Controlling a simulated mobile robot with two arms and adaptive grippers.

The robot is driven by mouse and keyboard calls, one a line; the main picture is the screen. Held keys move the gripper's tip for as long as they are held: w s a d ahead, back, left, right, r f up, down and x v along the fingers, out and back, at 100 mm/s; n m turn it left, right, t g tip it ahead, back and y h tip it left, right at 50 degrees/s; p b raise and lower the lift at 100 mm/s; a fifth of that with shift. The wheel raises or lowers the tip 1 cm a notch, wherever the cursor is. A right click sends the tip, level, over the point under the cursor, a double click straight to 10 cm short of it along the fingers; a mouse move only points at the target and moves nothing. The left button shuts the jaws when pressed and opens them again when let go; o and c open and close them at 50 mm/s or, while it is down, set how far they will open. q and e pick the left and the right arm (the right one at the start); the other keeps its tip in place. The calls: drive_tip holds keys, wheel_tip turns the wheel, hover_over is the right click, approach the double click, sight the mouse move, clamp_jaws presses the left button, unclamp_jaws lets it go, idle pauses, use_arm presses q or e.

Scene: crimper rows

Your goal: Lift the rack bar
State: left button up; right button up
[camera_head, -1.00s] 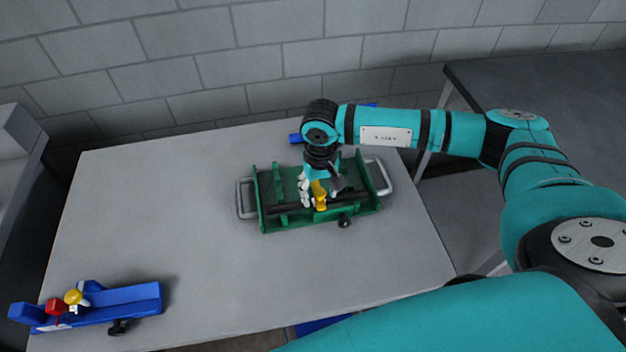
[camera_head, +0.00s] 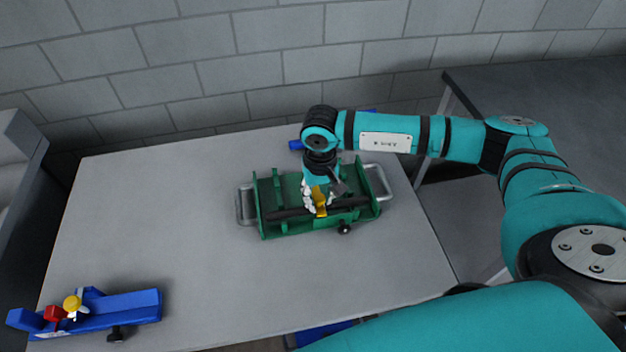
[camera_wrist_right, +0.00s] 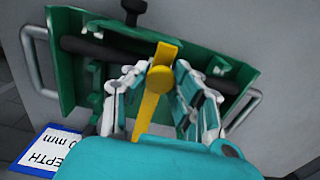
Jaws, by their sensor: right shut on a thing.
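The green rack (camera_head: 293,229) stands on the table with a grey loop handle at each end. The dark rack bar (camera_head: 346,203) lies lengthwise across it, and also shows in the right wrist view (camera_wrist_right: 92,47). A yellow handle (camera_head: 319,206) crosses the bar near its middle; in the right wrist view it is a strip with a round knob (camera_wrist_right: 160,79). My right gripper (camera_wrist_right: 161,72) points down over the rack, its white fingers on either side of the yellow handle and shut on it. The fingertips' exact contact is partly hidden. My left gripper is not in view.
A blue holder (camera_head: 135,305) with red and yellow parts lies at the front left of the table (camera_head: 165,215). A blue item (camera_head: 296,145) sits behind the rack, partly hidden by my arm. A block wall closes the back. The table's left and middle are clear.

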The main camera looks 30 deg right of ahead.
sight(315, 191)
drive_tip(key=w+r+p, duration=0.2)
drive_tip(key=w+r, duration=0.2)
drive_tip(key=r, duration=0.4)
drive_tip(key=shift+d, duration=0.45)
idle(0.4)
drive_tip(key=shift+w+d+r+b, duration=0.3)
drive_tip(key=shift+w+r, duration=0.3)
drive_tip(key=shift+w, duration=0.25)
drive_tip(key=shift+w+d+r+b, duration=0.15)
drive_tip(key=shift+w+r+b, duration=0.1)
drive_tip(key=shift+w+r, duration=0.45)
drive_tip(key=shift+w+d+r+b, duration=0.15)
drive_tip(key=shift+w+r, duration=0.2)
drive_tip(key=shift+w, duration=0.35)
drive_tip(key=shift+w+d+r+b, duration=0.1)
drive_tip(key=shift+w+d+r, duration=0.1)
drive_tip(key=shift+w+r, duration=0.4)
drive_tip(key=shift+w+d+r+b, duration=0.1)
drive_tip(key=shift+w+d+r, duration=0.05)
drive_tip(key=shift+w, duration=0.7)
